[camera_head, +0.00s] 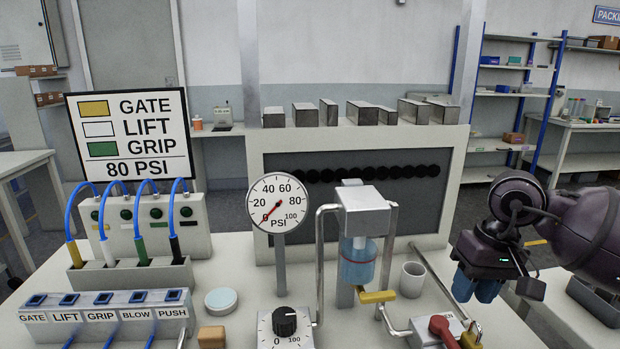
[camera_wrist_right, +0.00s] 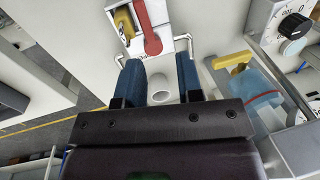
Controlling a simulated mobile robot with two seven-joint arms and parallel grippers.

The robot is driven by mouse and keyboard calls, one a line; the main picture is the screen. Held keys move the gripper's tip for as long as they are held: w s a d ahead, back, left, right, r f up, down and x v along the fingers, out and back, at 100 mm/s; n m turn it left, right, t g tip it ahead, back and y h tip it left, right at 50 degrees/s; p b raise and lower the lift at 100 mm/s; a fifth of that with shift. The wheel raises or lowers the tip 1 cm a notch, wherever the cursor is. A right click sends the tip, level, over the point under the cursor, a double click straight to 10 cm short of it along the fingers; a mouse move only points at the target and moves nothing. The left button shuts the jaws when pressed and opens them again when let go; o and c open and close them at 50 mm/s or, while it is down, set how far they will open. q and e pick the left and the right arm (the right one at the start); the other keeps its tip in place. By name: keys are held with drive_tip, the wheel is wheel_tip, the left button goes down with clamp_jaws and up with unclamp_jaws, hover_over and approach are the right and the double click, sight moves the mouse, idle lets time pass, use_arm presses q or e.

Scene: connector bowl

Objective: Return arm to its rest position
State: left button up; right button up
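My right gripper (camera_head: 478,290) hangs at the right side of the bench in the head view, its blue fingers pointing down. In the wrist view its two blue fingers (camera_wrist_right: 160,78) stand apart with nothing held between them. The white cup (camera_head: 412,280) stands on the bench to the left of the gripper, apart from it; it also shows beyond the fingers in the wrist view (camera_wrist_right: 161,90). My right arm (camera_head: 585,225) comes in from the right edge. My left arm and gripper are not in view.
A red lever (camera_head: 444,328) and a yellow padlock (camera_head: 471,337) sit near the gripper at the front. A pipe frame with a blue-filled bowl (camera_head: 357,262), a gauge (camera_head: 280,204) and a dial (camera_head: 285,321) stand further left. Plugged cables and a sign are at far left.

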drive_tip(key=s+a+r+m+t+y, duration=0.1)
drive_tip(key=s+a+m+t+y, duration=0.3)
drive_tip(key=a+m+y, duration=1.15)
drive_tip(key=d+f+m+t+h, duration=0.1)
drive_tip(key=d+m+t+h, duration=0.3)
drive_tip(key=m, duration=0.7)
drive_tip(key=w+d+f+m+t+h, duration=0.1)
drive_tip(key=m+t+h, duration=0.3)
drive_tip(key=m+t, duration=0.45)
drive_tip(key=d+f+m+t+h, duration=0.2)
drive_tip(key=d+m+t+h, duration=0.15)
drive_tip(key=m, duration=0.85)
drive_tip(key=s+d+f+m+g+h, duration=0.3)
drive_tip(key=d+f+m+g+h, duration=0.15)
drive_tip(key=f+m+h, duration=0.5)
drive_tip(key=s+d+f+m+g+y, duration=0.1)
drive_tip(key=s+f+m+g, duration=0.6)
drive_tip(key=s, duration=0.4)
drive_tip(key=s+d+f+m+g+y, duration=0.1)
drive_tip(key=s+f+m+g+y, duration=0.1)
drive_tip(key=s+f+m+g, duration=0.6)
drive_tip(key=w+f+t, duration=0.5)
drive_tip(key=f+t, duration=0.1)
drive_tip(key=t, duration=0.5)
drive_tip(key=shift+a+f, duration=0.25)
drive_tip(key=shift+f, duration=0.1)
